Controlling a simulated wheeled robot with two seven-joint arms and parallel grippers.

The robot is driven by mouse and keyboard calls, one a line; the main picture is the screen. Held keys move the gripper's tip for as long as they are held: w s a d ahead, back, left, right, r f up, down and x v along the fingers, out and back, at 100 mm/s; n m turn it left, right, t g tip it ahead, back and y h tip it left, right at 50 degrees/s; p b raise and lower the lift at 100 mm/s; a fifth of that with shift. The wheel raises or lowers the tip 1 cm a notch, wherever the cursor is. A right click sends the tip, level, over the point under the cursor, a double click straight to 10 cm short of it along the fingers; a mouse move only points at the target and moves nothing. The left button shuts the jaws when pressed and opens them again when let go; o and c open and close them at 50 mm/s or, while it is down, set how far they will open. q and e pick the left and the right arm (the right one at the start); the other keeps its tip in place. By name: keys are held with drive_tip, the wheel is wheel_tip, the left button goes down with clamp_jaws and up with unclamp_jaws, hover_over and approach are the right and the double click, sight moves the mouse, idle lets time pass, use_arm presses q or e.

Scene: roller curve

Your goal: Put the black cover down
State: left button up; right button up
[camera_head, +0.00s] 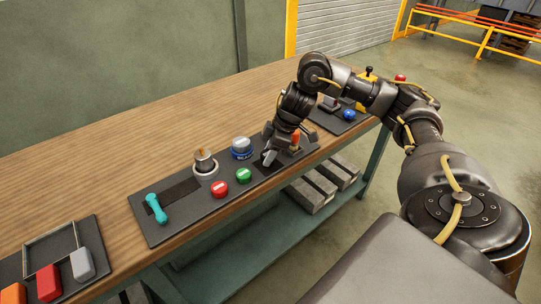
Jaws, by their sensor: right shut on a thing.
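My right gripper (270,155) reaches down from the right to the right part of the middle control panel (160,229). It is shut on a small dark piece, which I take to be the black cover. The cover is hard to tell apart from the dark fingers and the dark panel, so its exact tilt is unclear. A small orange part (296,137) shows just right of the gripper, partly hidden by it. My left gripper is not in view.
Left of the gripper are a green button (243,175), a red button (219,189), a blue button (241,148), a round knob (205,162) and a turquoise lever (156,208). Other panels lie at the wooden table's (130,135) left and right ends. The table behind is clear.

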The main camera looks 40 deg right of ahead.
drive_tip(key=shift+f, duration=0.3)
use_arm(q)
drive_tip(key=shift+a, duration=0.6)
use_arm(e)
drive_tip(key=shift+r, duration=0.1)
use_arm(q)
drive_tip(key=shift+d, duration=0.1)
use_arm(e)
drive_tip(key=shift+f, duration=0.65)
drive_tip(key=o, duration=1.3)
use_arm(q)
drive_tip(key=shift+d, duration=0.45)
